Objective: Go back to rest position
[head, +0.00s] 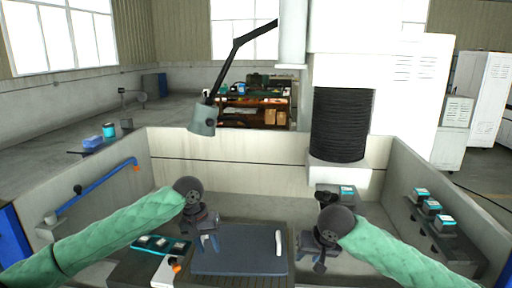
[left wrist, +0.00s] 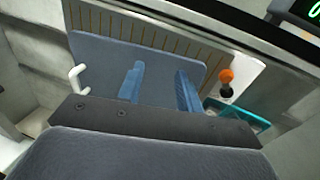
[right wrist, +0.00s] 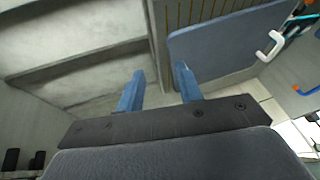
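My left gripper (head: 209,244) hangs above the left part of a flat blue-grey board (head: 240,255). In the left wrist view its two blue fingers (left wrist: 159,70) are apart with nothing between them. My right gripper (head: 319,264) is to the right of the board. In the right wrist view its fingers (right wrist: 158,70) are also apart and empty, over grey surface beside the board (right wrist: 225,45). Both arms have green sleeves and reach forward from the two sides.
The board has a white handle (head: 278,243) and lies on a slatted surface. A teal tray (head: 160,245) with pale pieces and an orange-topped knob (head: 175,264) are on its left. Light walls enclose the tank. A lamp (head: 203,118) and a black bellows column (head: 341,125) stand behind.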

